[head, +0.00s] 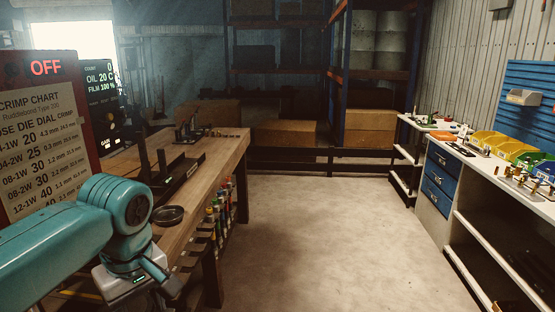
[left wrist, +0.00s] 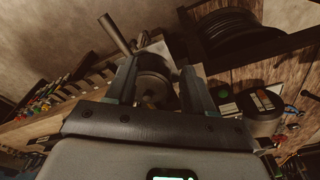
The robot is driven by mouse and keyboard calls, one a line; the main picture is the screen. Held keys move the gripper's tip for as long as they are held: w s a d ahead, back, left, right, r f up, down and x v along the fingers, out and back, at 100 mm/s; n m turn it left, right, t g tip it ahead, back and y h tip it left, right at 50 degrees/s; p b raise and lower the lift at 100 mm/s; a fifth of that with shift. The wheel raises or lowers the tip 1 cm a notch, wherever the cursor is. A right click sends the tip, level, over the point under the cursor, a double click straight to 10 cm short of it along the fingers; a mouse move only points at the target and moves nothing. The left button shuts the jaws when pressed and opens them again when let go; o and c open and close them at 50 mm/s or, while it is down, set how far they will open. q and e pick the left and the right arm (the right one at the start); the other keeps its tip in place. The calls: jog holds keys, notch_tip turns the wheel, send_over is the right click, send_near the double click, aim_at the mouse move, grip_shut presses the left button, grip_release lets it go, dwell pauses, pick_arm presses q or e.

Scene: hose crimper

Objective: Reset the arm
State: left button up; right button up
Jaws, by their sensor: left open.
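My left arm (head: 130,215) comes in from the left of the head view. Its left gripper (head: 165,275) is low beside the wooden bench, its fingertips partly hard to make out there. In the left wrist view the left gripper (left wrist: 155,88) is open, its two fingers apart. A round dark metal piece (left wrist: 153,75) shows between the fingers, with a rod-like handle (left wrist: 115,34) angling up to the left. I cannot tell whether the fingers touch it. My right gripper is in neither view.
The wooden bench (head: 225,150) carries a dark round dish (head: 169,215) and black stands. A white workbench (head: 470,160) with bins is at right. The floor (head: 330,230) between is clear.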

pick_arm(q)
jog(key=d+f+m+g+h, duration=0.1)
jog(key=d+f+m+h, duration=0.2)
jog(key=f, duration=1.1)
jog(key=d+f+m, duration=0.3)
jog(key=d+f, duration=0.1)
jog(key=f, duration=0.9)
jog(key=s+d+f+m+h, duration=0.2)
jog(key=s+f, duration=1.4)
jog(key=f, duration=0.1)
jog(key=shift+s+d+f+t, duration=0.25)
jog(key=shift+s+d+t, duration=0.05)
jog(key=shift+d, duration=0.1)
